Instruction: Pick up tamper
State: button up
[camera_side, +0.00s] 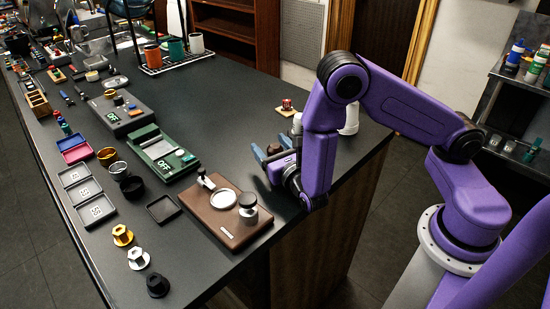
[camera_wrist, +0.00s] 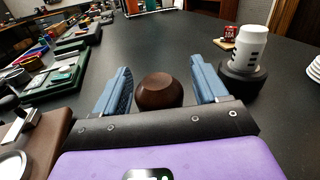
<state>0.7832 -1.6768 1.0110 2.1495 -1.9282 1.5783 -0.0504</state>
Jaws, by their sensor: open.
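A dark brown, rounded knob, which looks like the top of the tamper (camera_wrist: 160,91), stands on the black counter in the wrist view. My gripper (camera_wrist: 160,80) is open, with one blue finger on each side of the knob. Gaps show between the knob and both fingers. The knob's lower part is hidden behind the gripper's black front edge. In the side view my gripper (camera_side: 271,151) is low over the counter near its right edge, and its fingers and body mostly hide the tamper.
A brown board (camera_side: 222,226) with a white disc and a metal knob lies in front of my gripper. A green OFF unit (camera_side: 160,152) is to the left. A white slotted cylinder (camera_wrist: 256,47) on a black base and a small red block (camera_wrist: 229,33) stand beyond the right finger.

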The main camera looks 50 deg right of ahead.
jog(key=c, duration=1.2)
jog(key=shift+c, duration=0.6)
jog(key=shift+r, duration=0.15)
